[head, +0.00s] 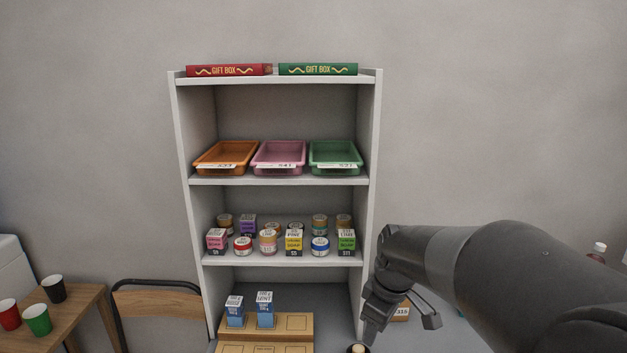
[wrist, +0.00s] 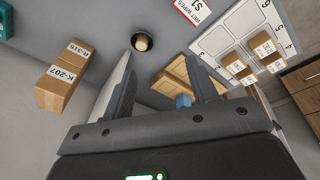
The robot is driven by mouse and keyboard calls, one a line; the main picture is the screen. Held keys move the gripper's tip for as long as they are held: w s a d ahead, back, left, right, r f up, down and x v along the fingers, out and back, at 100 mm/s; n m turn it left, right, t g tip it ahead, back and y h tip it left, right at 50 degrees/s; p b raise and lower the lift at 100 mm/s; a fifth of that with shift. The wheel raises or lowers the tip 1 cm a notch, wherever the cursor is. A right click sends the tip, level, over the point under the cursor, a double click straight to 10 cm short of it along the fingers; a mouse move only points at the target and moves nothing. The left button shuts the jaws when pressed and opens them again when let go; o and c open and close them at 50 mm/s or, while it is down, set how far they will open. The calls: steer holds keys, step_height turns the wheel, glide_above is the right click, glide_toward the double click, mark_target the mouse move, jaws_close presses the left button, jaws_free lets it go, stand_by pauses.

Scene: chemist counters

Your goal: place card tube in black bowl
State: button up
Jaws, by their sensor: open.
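A pale, round-topped tan thing, which looks like the card tube (wrist: 142,42), shows inside a dark round rim at the top of the wrist view. That rim looks like the black bowl (wrist: 133,40). The tan top also shows at the bottom edge of the head view (head: 358,348), mostly cut off. The tube seems to be inside the bowl, but its depth cannot be told. My gripper (head: 401,332) is open, with nothing held between its fingers. In the wrist view my gripper (wrist: 160,72) is apart from the bowl, which lies beyond the fingertips.
A white shelf unit (head: 375,180) stands behind, with coloured trays (head: 278,158), jars and small boxes. Blue boxes (head: 265,310) stand on a wooden stepped stand (head: 290,324). Cardboard boxes (wrist: 60,82) lie on the grey counter (wrist: 110,25). A side table (head: 82,310) with cups is at left.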

steer(key=s+d+r+m+t, duration=0.1)
steer(key=s+r+m, duration=0.1)
steer(key=s+m, duration=0.3)
steer(key=s+d+r+m+t, duration=0.1)
steer(key=s+m, duration=0.4)
steer(key=s, duration=0.8)
steer(key=shift+s+r+m+t+h, duration=0.3)
steer(key=shift+r+t, duration=0.4)
steer(key=shift+r, duration=0.55)
steer(key=shift+w, duration=0.1)
